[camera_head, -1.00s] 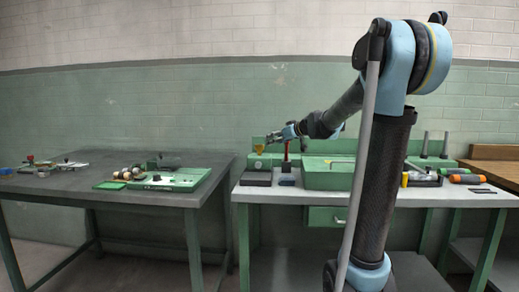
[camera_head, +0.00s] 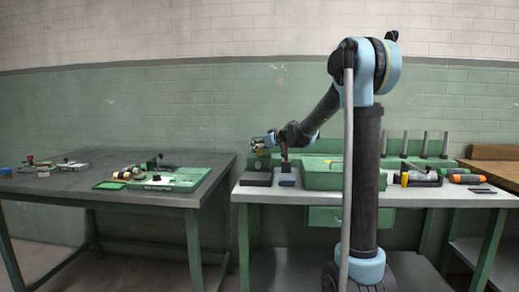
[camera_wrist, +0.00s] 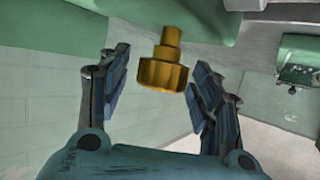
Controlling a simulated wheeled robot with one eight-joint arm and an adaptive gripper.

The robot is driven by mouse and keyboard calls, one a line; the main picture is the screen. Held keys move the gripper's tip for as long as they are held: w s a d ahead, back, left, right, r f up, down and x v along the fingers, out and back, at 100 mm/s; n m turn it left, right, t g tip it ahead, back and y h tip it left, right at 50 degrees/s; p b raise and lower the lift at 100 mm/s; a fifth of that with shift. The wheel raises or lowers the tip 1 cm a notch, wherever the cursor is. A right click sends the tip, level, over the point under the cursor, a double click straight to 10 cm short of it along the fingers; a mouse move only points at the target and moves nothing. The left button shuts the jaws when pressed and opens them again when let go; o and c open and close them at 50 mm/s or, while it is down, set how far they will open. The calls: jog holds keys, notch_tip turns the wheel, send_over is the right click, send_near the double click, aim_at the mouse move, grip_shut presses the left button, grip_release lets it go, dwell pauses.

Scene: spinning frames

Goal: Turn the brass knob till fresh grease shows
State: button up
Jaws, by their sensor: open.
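The brass knob (camera_wrist: 165,72) shows in the wrist view as a fluted golden cap with a narrower stem, set against a green machine part. My gripper (camera_wrist: 158,85) is open, with one finger on each side of the knob. The left finger stands clear of it; the right finger is close to its edge, and I cannot tell whether they touch. In the head view my gripper (camera_head: 266,143) is small, at the left end of the green machine (camera_head: 330,176), and the knob is hard to make out there. No fresh grease can be made out.
Several grey pegs stand at the back right. Orange-handled tools (camera_head: 467,179) lie at the right. Another dark table (camera_head: 120,193) stands at the left, across a gap.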

jog(key=shift+w+a+f, duration=0.1)
jog(key=shift+a, duration=0.05)
jog(key=c, duration=1.1)
